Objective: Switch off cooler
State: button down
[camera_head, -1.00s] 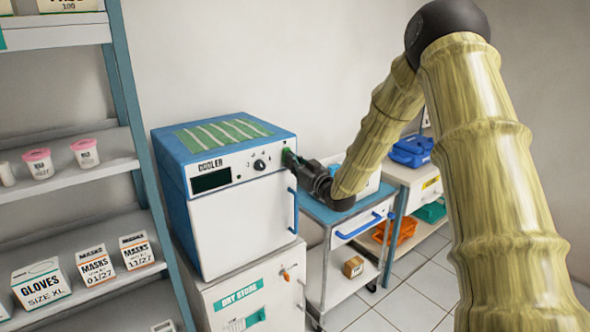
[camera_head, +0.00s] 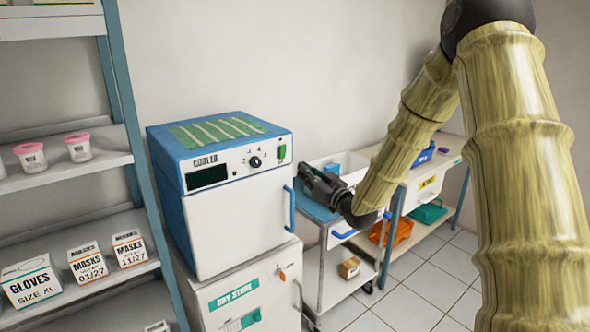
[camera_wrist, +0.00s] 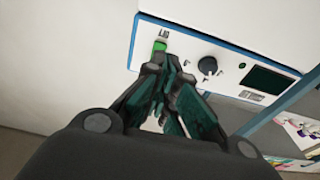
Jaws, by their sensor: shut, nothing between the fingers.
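The cooler (camera_head: 240,215) is a white box with a blue top, standing on the white dry store cabinet. Its front panel has a dark display (camera_head: 206,177), a black knob (camera_head: 255,162) and a green switch (camera_head: 282,152) at the right end. My gripper (camera_head: 303,170) is shut and empty, just right of the panel and apart from the switch. In the wrist view my fingertips (camera_wrist: 156,62) appear just below the switch and partly overlap it.
A blue handle (camera_head: 289,207) sticks out from the cooler door. A shelf (camera_head: 75,250) with boxes and tubs is close on the left. The wall behind is bare.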

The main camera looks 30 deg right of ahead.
jog(key=v, duration=0.5)
jog(key=shift+d+r+b, duration=0.15)
jog(key=shift+b, duration=0.25)
jog(key=s+a+f+m+g+h, duration=0.1)
jog(key=s+a+f+g, duration=0.25)
jog(key=f, duration=0.85)
jog(key=s+a+f+g, duration=0.3)
jog(key=s+a+f, duration=0.2)
jog(key=f, duration=0.6)
jog(key=s+a+f+m+g+h, duration=0.1)
jog(key=s+a+f+g, duration=0.3)
jog(key=f, duration=0.8)
jog(key=s+a+f+g, duration=0.3)
jog(key=s+f, duration=0.2)
jog(key=s, duration=0.6)
jog(key=s+a+f+g+h, duration=0.1)
jog(key=s+a+f+g, duration=0.1)
jog(key=s+f, duration=0.4)
jog(key=s+a+f+g, duration=0.3)
jog(key=s+f, duration=0.3)
jog(key=s, duration=1)
jog(key=shift+s+a+m+g, duration=0.3)
jog(key=shift+a+g, duration=0.05)
jog(key=shift+a, duration=0.4)
